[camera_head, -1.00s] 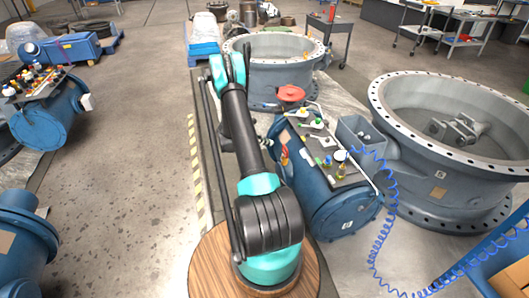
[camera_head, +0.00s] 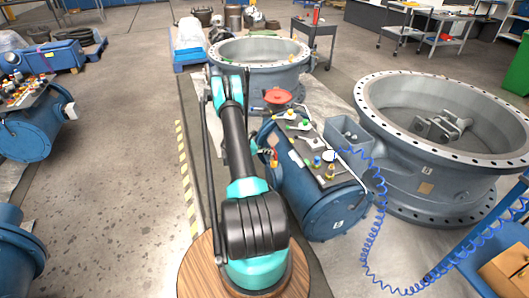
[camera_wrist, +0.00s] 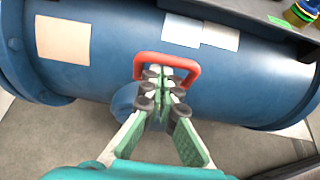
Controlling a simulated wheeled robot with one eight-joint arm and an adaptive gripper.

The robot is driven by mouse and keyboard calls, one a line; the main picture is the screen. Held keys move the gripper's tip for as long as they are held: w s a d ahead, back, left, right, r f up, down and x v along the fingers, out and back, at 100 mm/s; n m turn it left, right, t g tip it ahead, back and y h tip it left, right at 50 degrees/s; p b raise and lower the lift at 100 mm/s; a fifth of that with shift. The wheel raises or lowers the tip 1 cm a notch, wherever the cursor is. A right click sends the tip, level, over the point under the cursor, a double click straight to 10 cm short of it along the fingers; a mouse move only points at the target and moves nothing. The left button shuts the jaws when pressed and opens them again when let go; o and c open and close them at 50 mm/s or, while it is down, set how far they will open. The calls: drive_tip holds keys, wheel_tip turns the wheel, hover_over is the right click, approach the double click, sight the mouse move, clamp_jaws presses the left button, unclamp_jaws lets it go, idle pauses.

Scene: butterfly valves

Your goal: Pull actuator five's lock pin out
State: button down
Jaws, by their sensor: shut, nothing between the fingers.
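The blue cylindrical actuator (camera_head: 325,205) lies beside my arm in the head view. Its number cannot be read clearly. In the wrist view the blue cylinder (camera_wrist: 110,78) fills the upper part. A red U-shaped handle (camera_wrist: 192,68), which looks like the lock pin's, stands out from its side. My gripper (camera_wrist: 161,78) is shut and empty, its fingertips at the open middle of the handle, overlapping it in the picture. Whether they touch it cannot be told. The pin's shaft is not visible. A small red part (camera_head: 274,159) shows beside my arm in the head view.
A dark tray (camera_head: 322,158) with small parts lies on top of the actuator.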

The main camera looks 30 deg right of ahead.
drive_tip(key=shift+d, duration=0.1)
idle(0.3)
drive_tip(key=shift+r, duration=2.2)
drive_tip(key=shift+r, duration=0.1)
